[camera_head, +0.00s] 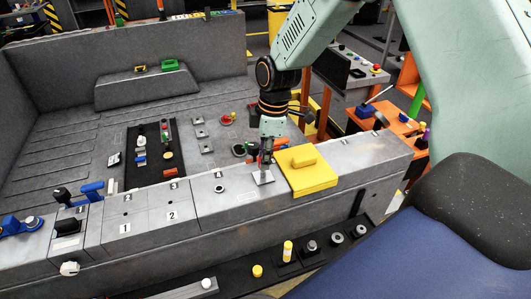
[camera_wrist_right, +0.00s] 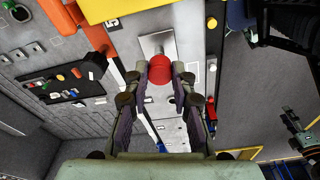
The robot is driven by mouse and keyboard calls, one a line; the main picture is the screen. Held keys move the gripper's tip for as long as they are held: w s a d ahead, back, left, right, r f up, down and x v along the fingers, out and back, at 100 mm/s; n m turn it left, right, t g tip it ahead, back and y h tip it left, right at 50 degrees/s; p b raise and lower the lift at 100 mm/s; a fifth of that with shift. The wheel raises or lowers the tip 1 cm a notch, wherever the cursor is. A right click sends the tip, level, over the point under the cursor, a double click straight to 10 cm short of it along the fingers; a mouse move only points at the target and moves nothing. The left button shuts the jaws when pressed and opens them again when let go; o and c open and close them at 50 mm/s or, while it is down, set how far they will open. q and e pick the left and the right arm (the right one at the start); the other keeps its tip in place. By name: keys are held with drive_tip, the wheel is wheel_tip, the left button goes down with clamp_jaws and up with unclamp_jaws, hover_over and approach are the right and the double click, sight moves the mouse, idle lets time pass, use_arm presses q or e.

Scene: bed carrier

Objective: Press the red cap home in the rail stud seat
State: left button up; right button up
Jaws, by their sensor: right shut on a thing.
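My right gripper (camera_head: 266,158) is above the grey rail, its fingers pointing down. In the wrist view the right gripper (camera_wrist_right: 160,88) is shut on the round red cap (camera_wrist_right: 158,70), which shows between and just beyond the fingertips. A bright metal plate (camera_head: 263,178) lies on the rail top right under the gripper; the plate also shows in the wrist view (camera_wrist_right: 151,43), partly covered by the cap. I cannot tell whether the cap touches it, and any stud there is hidden. My left gripper is not in view.
A yellow block (camera_head: 309,181) with a raised handle stands on the rail just right of the plate. A small ringed stud (camera_head: 219,189) is on the rail to the left. Blue levers (camera_head: 91,191) stand further left. A black control panel (camera_head: 149,171) lies behind the rail.

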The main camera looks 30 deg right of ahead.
sight(265, 171)
drive_tip(key=shift+a, duration=0.1)
drive_tip(key=shift+f, duration=0.3)
drive_tip(key=shift+f+b, duration=0.3)
drive_tip(key=shift+b, duration=0.05)
drive_tip(key=shift+f, duration=0.4)
drive_tip(key=shift+f+b, duration=0.3)
drive_tip(key=shift+b, duration=0.1)
drive_tip(key=shift+f, duration=0.4)
drive_tip(key=shift+r, duration=0.15)
